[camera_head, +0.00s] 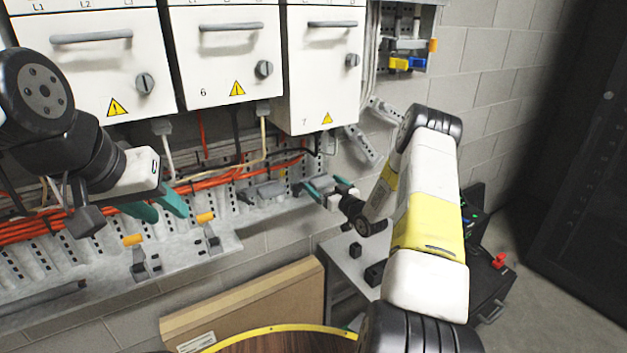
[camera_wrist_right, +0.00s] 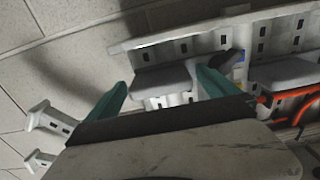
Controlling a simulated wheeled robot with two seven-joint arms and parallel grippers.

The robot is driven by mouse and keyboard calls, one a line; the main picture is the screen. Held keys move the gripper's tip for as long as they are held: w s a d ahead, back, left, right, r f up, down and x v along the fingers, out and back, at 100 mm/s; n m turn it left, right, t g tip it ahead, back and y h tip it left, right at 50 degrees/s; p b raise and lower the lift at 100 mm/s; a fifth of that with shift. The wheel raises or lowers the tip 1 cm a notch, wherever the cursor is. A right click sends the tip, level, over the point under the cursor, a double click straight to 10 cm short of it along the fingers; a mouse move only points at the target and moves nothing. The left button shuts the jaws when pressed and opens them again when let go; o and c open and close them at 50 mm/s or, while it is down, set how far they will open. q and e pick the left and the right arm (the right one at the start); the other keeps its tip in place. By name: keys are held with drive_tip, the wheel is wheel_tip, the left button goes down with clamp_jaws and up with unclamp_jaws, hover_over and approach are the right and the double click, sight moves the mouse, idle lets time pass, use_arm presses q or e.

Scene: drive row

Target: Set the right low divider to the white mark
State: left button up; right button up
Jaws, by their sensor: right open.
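Two orange-topped metal tabs stand on the low slotted tray (camera_head: 225,243): a left one (camera_head: 133,240) and a right one (camera_head: 205,217). I cannot tell whether the right one is the right low divider. Grey blocks sit along the rail behind, one near my right gripper (camera_head: 268,190). My right gripper (camera_head: 326,187) is open at the tray's right end. In the right wrist view its teal fingers (camera_wrist_right: 162,77) stand apart before a grey block (camera_wrist_right: 150,78) and a dark tab (camera_wrist_right: 231,58). My left gripper (camera_head: 157,206) is open above the tray. I cannot make out the white mark.
White switch cabinets (camera_head: 225,60) hang above the tray. Orange cables (camera_head: 235,174) run along it. A cardboard box (camera_head: 245,305) and a round wooden top with a yellow rim (camera_head: 285,328) are below. A grey table (camera_head: 350,265) with small black blocks stands beneath my right arm.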

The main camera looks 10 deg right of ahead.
drive_tip(key=c, duration=2.1)
drive_tip(key=shift+r, duration=1.55)
drive_tip(key=o, duration=2.1)
drive_tip(key=v, duration=0.8)
